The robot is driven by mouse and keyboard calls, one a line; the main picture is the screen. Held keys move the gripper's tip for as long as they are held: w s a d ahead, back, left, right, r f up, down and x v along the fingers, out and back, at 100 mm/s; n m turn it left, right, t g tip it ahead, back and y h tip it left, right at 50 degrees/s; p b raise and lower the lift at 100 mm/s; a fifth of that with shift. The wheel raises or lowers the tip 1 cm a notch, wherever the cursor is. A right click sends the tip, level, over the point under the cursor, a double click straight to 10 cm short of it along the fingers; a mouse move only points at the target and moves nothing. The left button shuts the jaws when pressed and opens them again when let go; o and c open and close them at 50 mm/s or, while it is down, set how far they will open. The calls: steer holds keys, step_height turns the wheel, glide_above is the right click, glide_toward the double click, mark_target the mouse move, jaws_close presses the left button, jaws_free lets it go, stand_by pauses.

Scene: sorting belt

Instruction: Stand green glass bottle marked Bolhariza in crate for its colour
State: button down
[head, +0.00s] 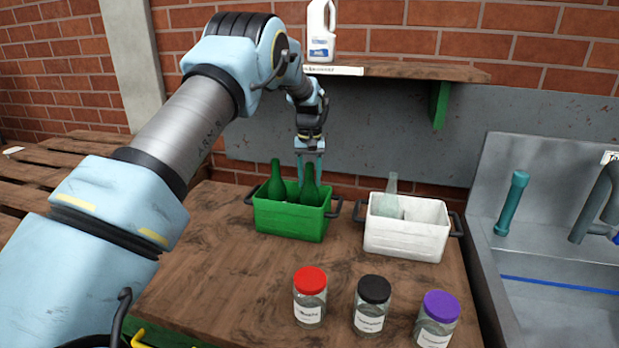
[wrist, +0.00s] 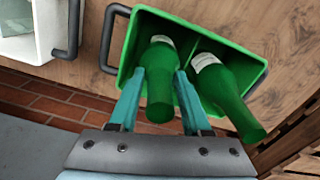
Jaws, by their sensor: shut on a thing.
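A green crate (head: 288,222) stands on the wooden table, with two green glass bottles upright in it. My gripper (head: 310,178) is above the crate, shut on the right-hand green bottle (head: 309,192) in the head view. In the wrist view that held bottle (wrist: 160,85) is between the two teal fingers, inside the crate walls. The other green bottle (wrist: 228,92) leans beside it in the wrist view, apart from the fingers. Both carry pale labels whose words I cannot read. Whether the held bottle touches the crate floor is hidden.
A white crate (head: 405,240) with a clear bottle (head: 391,183) stands to the right. Jars with red (head: 310,280), black (head: 374,290) and purple (head: 441,306) lids stand in front. A shelf (head: 410,70) with a white jug (head: 321,32) is above. A sink is at right.

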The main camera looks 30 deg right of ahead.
steer(key=shift+c, duration=1.7)
jaws_free()
step_height(320, 180, up, 12)
steer(key=b, duration=0.3)
steer(key=a+f+n, duration=0.2)
steer(key=a, duration=2.2)
steer(key=s+a+f+n, duration=0.1)
steer(key=s+a+f, duration=0.1)
steer(key=s+a, duration=0.8)
steer(key=s+a+f+n+t, duration=0.1)
steer(key=s+a+f, duration=0.2)
steer(key=s+a, duration=0.6)
steer(key=shift+s+a+f+t, duration=0.3)
steer(key=shift+s+a, duration=0.05)
steer(key=shift+a, duration=0.55)
